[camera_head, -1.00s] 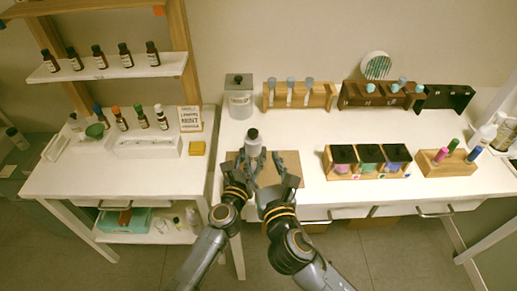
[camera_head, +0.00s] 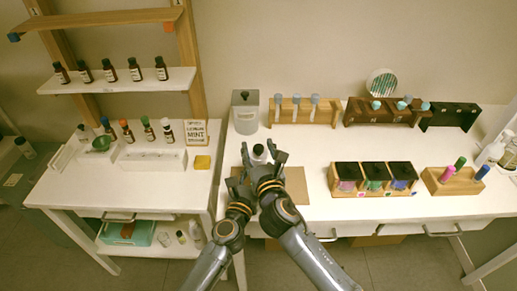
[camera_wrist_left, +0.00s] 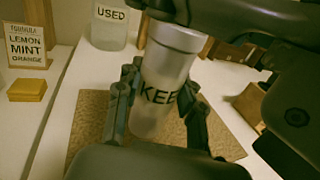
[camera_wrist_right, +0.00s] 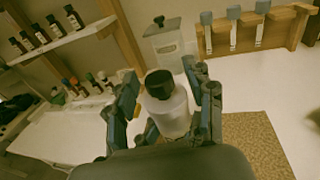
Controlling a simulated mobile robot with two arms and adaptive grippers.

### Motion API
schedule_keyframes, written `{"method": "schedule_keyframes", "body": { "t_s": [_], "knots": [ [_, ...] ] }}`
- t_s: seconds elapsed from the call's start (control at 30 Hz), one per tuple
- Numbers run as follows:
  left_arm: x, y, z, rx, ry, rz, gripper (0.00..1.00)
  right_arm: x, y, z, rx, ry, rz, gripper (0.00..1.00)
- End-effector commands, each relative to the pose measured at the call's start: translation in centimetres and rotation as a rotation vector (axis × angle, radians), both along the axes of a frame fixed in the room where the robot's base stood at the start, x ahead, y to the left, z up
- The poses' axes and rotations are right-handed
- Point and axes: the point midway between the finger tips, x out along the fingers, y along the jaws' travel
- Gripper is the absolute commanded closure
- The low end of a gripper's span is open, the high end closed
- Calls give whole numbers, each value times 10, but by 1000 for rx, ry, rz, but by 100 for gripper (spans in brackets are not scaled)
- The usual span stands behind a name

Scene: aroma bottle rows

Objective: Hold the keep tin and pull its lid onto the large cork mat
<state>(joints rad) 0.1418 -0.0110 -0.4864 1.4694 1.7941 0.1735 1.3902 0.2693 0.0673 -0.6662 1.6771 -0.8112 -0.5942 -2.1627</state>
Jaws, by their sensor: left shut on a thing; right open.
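The keep tin (camera_wrist_left: 150,112) is a pale, upright cylinder with dark letters, partly hidden by the fingers. Its grey lid (camera_wrist_left: 178,38) is on top, with a black knob (camera_wrist_right: 157,82). My left gripper (camera_wrist_left: 157,100) is shut on the tin's body. My right gripper (camera_wrist_right: 167,98) is open, with a finger on each side of the lid; I cannot tell whether they touch it. In the head view both grippers overlap at the tin, with the right gripper (camera_head: 262,160) above the left. The large cork mat (camera_head: 294,183) lies under and right of the tin.
A grey canister marked USED (camera_head: 245,117) stands behind the tin. Three dark-topped jars in a wooden rack (camera_head: 376,192) stand to the right. A yellow pad (camera_head: 202,162) and a formula sign (camera_head: 196,132) are on the left table. The mat's right part is clear.

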Motion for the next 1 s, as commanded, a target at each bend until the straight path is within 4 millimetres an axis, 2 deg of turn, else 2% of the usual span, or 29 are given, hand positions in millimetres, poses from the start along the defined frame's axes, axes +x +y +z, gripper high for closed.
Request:
{"method": "schedule_keyframes", "body": {
  "t_s": [0.03, 0.07, 0.3, 1.0],
  "knots": [
    [0, 0, -1, 2, 2, 1, 100, 0, 0, 0, 0, 0, 0, 47],
    [0, 0, -1, 2, 2, 1, 100, 0, 0, 0, 0, 0, 0, 51],
    [0, 0, -1, 2, 2, 1, 100, 0, 0, 0, 0, 0, 0, 100],
    [0, 0, -1, 2, 2, 0, 100, -1, 0, 1, 0, -1, 1, 100]
  ]
}}
